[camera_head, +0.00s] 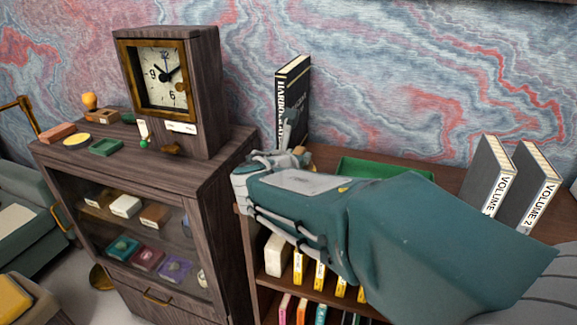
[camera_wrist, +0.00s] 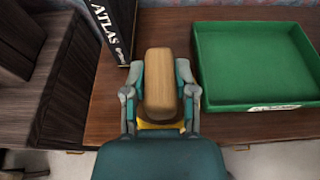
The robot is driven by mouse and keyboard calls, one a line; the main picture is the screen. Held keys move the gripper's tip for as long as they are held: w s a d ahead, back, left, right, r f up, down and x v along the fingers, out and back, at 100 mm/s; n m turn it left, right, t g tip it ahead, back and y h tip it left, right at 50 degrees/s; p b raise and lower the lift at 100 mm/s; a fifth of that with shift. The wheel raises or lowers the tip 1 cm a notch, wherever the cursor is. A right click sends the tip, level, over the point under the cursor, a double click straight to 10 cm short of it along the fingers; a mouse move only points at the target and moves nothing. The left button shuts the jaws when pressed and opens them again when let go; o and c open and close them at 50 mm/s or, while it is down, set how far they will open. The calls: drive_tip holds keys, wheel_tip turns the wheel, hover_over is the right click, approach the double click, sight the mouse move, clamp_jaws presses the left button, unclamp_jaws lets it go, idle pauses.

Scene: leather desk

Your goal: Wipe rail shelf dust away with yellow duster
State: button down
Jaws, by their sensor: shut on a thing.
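My gripper (camera_wrist: 162,92) is shut on the yellow duster (camera_wrist: 160,80), with a finger on each side of its tan wooden block. A strip of yellow (camera_wrist: 160,125) shows under the near end of the block. The duster is over the brown top of the shelf (camera_wrist: 235,128); whether it touches the wood I cannot tell. In the head view my gripper (camera_head: 285,158) is over the left part of the shelf top (camera_head: 440,176), and my arm hides much of that top. I cannot make out any dust.
A green tray (camera_wrist: 255,98) lies right of the duster. A black atlas (camera_wrist: 108,28) stands behind left. Books Volume 1 (camera_head: 486,178) and Volume 2 (camera_head: 530,187) lean at the right. A dark cabinet (camera_head: 215,190) with a clock (camera_head: 160,75) adjoins on the left.

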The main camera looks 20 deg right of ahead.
drive_tip(key=s+d+r, duration=0.4)
drive_tip(key=s+r, duration=0.1)
drive_tip(key=s, duration=0.4)
drive_tip(key=shift+s+r, duration=0.35)
drive_tip(key=shift+s, duration=0.05)
